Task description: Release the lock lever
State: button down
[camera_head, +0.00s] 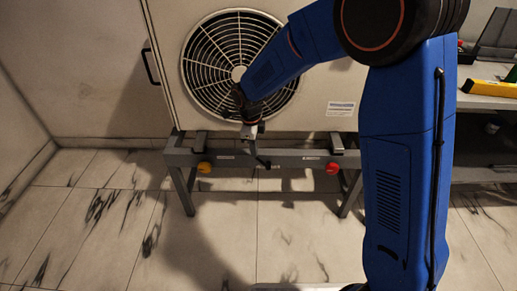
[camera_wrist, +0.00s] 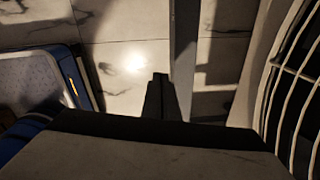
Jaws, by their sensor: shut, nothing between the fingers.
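A small dark lever (camera_head: 262,162) hangs at the middle of the grey front rail, between a yellow knob (camera_head: 205,167) and a red knob (camera_head: 332,168). It looks like the lock lever, but its label is too small to read. The lever is not clear in that view.
The grey rail stand (camera_head: 300,158) holds the beige fan cabinet (camera_head: 165,20), which has a black handle (camera_head: 150,66) at left. A workbench (camera_head: 485,102) with a yellow tool (camera_head: 490,88) stands at right. The tiled floor (camera_head: 110,225) in front is largely clear.

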jog(key=shift+s+a+f, duration=0.15)
jog(key=shift+a+f, duration=0.15)
jog(key=shift+a, duration=0.05)
dwell(0.3)
jog(key=shift+d, duration=0.1)
